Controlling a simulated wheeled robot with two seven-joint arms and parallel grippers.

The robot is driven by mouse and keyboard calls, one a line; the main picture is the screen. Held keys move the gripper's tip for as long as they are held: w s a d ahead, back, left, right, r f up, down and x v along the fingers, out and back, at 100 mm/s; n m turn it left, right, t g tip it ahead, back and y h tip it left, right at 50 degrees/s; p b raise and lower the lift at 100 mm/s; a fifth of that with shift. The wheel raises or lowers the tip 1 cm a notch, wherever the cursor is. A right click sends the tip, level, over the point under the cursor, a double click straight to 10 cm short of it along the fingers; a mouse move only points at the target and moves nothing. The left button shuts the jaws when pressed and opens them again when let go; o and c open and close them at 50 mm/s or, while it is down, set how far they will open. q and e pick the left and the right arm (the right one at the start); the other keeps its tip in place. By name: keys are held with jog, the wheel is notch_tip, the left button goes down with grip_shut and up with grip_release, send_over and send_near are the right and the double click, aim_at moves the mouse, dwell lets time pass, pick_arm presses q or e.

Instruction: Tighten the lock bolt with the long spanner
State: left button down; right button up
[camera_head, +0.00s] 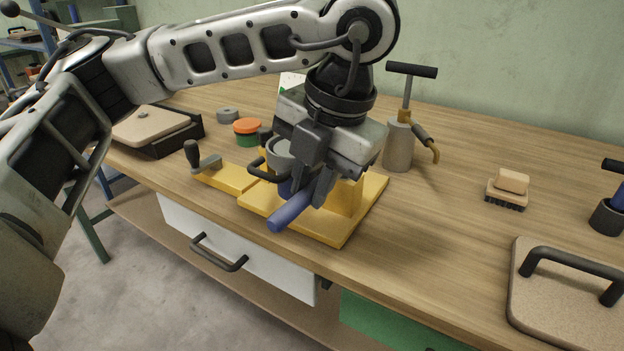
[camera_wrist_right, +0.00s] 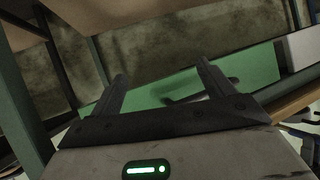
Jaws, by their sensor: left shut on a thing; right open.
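My left gripper (camera_head: 312,188) comes down over the yellow fixture (camera_head: 258,207) on the bench and is shut on a blue bar-like handle (camera_head: 288,213). The handle sticks out toward the front of the bench; it looks like the long spanner's grip, but its head is hidden behind the gripper. The lock bolt cannot be made out; the gripper and wrist cover the middle of the fixture. My right gripper (camera_wrist_right: 162,76) is open and empty in the right wrist view, low by a green drawer front (camera_wrist_right: 250,70). It is outside the head view.
A grey canister with a T-handle (camera_head: 399,145) stands behind the fixture. A brush (camera_head: 507,190) and a handled board (camera_head: 560,300) lie to the right. A crank (camera_head: 205,165), an orange-topped tin (camera_head: 247,127) and a dark tray (camera_head: 175,140) are left. Bench between fixture and brush is clear.

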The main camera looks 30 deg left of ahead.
pick_arm(q)
jog(key=shift+r+p, duration=0.8)
jog(key=shift+r, duration=0.05)
dwell(1.3)
notch_tip(320, 180, up, 5)
jog(key=p, duration=0.4)
jog(key=shift+r+p, duration=0.1)
jog(key=shift+p, duration=0.25)
